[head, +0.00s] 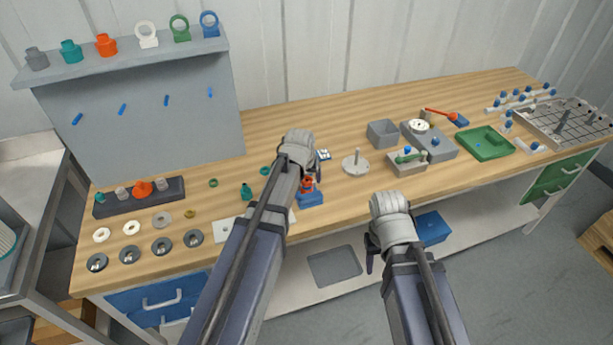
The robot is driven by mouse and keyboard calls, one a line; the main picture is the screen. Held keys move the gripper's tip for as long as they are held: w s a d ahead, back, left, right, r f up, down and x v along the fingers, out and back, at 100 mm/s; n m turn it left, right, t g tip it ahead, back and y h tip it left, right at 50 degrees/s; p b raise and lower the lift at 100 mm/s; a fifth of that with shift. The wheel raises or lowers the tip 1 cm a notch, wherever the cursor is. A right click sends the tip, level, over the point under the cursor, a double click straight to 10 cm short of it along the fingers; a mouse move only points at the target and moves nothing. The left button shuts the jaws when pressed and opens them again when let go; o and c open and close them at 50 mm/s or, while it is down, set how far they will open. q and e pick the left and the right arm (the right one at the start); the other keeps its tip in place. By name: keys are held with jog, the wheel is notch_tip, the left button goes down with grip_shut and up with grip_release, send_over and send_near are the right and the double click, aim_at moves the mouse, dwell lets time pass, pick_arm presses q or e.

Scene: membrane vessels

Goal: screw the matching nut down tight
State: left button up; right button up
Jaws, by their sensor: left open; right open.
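A small orange-red part (308,184) sits upright on a blue holder (311,198) near the table's front edge. My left gripper (313,178) is open, close around or just beside this part; its arm hides the left side, and I cannot tell whether they touch. Nut-like pieces stand in a dark rack (178,192) at the left, among them an orange one (143,188). A teal fitting (246,191) stands on the table left of my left arm. My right gripper (372,252) is open and empty, in front of the table edge. Threads are too small to see.
A grey shelf (130,55) holds coloured fittings and rings. Washers and dark discs (162,246) lie at front left. A round metal stand (355,166), grey bin (383,133), grey fixture (430,143) and green tray (485,143) stand to the right. The back middle of the table is clear.

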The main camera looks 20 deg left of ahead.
pick_arm(q)
jog(key=p+v, duration=0.7)
jog(key=v, duration=0.1)
pick_arm(e)
notch_tip(320, 180, up, 7)
pick_arm(q)
jog(key=shift+w+f, duration=0.1)
jog(key=shift+o, duration=0.4)
